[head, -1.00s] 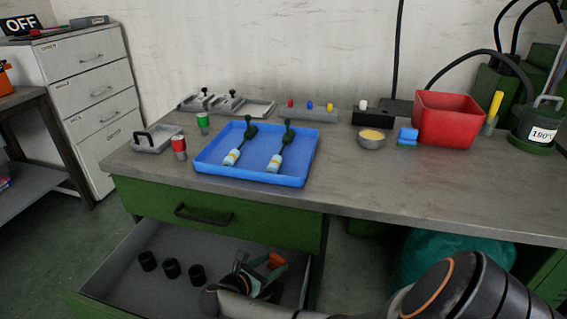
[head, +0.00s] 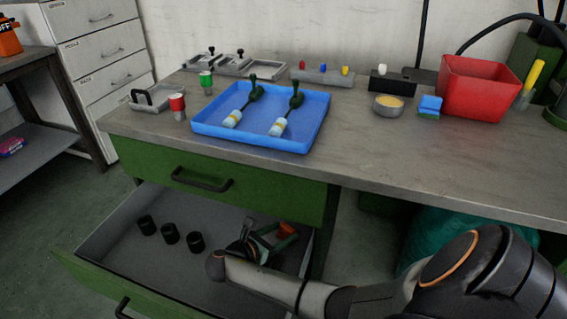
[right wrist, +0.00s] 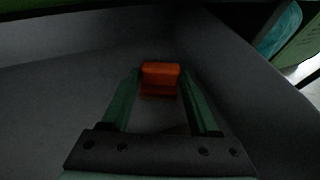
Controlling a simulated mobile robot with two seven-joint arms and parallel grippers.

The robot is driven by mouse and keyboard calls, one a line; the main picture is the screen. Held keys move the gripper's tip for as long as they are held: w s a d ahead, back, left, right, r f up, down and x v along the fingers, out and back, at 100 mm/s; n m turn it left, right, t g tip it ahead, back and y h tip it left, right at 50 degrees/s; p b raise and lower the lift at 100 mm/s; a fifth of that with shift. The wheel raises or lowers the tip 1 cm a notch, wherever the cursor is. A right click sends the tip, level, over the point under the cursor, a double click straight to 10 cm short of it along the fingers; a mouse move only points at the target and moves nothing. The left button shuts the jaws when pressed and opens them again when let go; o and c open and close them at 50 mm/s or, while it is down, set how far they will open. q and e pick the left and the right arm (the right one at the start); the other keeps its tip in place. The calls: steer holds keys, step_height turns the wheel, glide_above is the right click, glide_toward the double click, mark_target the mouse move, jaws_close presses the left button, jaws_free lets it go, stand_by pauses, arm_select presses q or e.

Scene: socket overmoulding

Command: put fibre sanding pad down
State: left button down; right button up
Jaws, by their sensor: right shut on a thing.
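The fibre sanding pad is an orange-red block (right wrist: 160,78) between the fingertips of my right gripper in the right wrist view. In the head view the pad (head: 286,230) is a small orange patch at the right end of the open drawer. My right gripper (head: 275,241), with green fingers, is shut on the pad. It reaches down into the drawer (head: 213,215) near its right wall. Whether the pad touches the drawer floor, I cannot tell. My left gripper is not in view.
Several black cylinders (head: 170,234) stand at the drawer's left side; its middle floor is bare. Above, the workbench (head: 370,160) carries a blue tray (head: 205,129) with two corded parts, a red bin (head: 480,90), a metal bowl (head: 388,105) and a blue sponge (head: 430,106).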

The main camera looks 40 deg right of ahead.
steer(key=shift+f, duration=0.1)
steer(key=o, duration=1.4)
steer(key=shift+a+r, duration=0.3)
steer(key=shift+a, duration=0.05)
steer(key=p+v, duration=0.2)
steer(key=v, duration=0.3)
steer(key=shift+a+r, duration=0.15)
steer(key=shift+a, duration=0.1)
steer(key=shift+a+r+p, duration=0.15)
steer(key=shift+a+p, duration=0.2)
steer(key=shift+a, duration=0.2)
